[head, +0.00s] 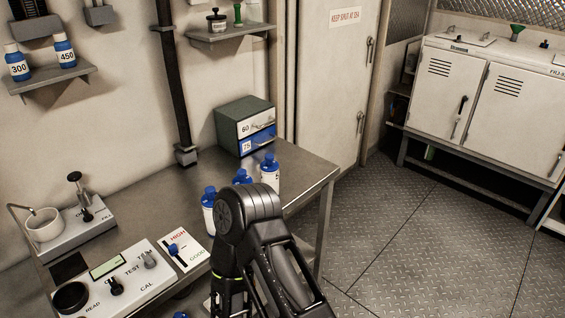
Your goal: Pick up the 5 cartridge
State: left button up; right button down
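No cartridge with a plainly readable 5 shows. Several white bottles with blue caps stand on the steel bench. The rightmost bottle (270,174) is upright near the bench's right end, with a dark mark at its edge too small to read surely. A middle bottle (242,177) and a left bottle (209,212) are partly hidden behind my black arm, their labels unreadable. Another blue cap shows at the bottom edge by the arm. My arm rises from the bottom over the bench front; neither gripper's fingers show.
A green box (245,126) marked 60 and 75 stands at the bench's back. Bottles marked 300 (17,62) and 450 (64,51) stand on a wall shelf. A test panel (118,280) and a cup station (62,232) fill the bench's left. The floor (430,240) at right is clear.

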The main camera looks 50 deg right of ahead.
aim_at(270, 168)
jog(key=k+l, duration=0.1)
jog(key=l, duration=0.3)
jog(key=k+l, duration=0.1)
jog(key=l, duration=0.35)
jog(key=k+l, duration=0.1)
jog(key=l, duration=0.3)
jog(key=k+l, duration=0.1)
jog(key=l, duration=0.3)
jog(key=k+l, duration=0.1)
jog(key=l, duration=0.35)
jog(key=k+l, duration=0.15)
jog(key=l, duration=0.25)
